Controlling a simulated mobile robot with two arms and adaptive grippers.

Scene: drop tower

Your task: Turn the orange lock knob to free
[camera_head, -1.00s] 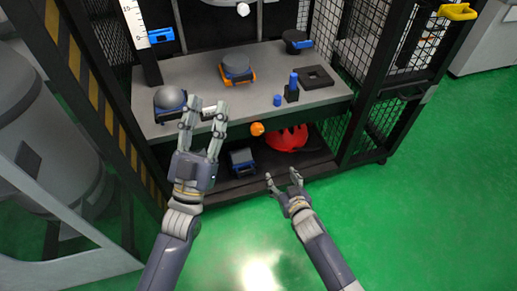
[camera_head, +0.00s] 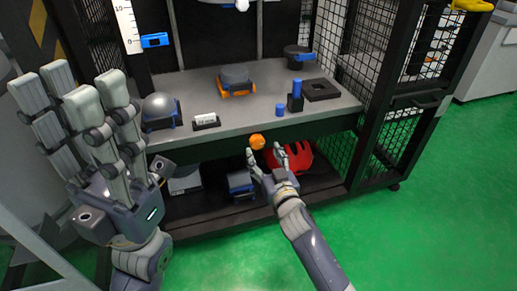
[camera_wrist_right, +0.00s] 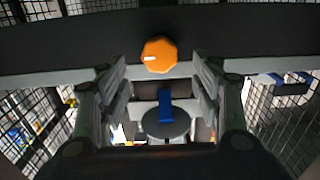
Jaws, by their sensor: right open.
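The orange lock knob (camera_head: 257,141) sits on the dark front edge below the grey shelf. In the right wrist view the knob (camera_wrist_right: 159,55) is a faceted orange disc with a short pale mark pointing to the left. My right gripper (camera_head: 266,154) is just below and in front of the knob. Its fingers are apart and nothing is between them; in the wrist view the knob lies ahead of them, near the middle. My left gripper (camera_head: 85,95) is raised at the left, large and near the camera, with its fingers spread and empty.
The grey shelf (camera_head: 225,118) holds a grey dome (camera_head: 160,108), a disc on an orange base (camera_head: 236,80) and a blue post (camera_head: 296,93). A red helmet (camera_head: 299,160) lies on the lower shelf behind my right gripper. Mesh panels (camera_head: 410,70) stand at the right.

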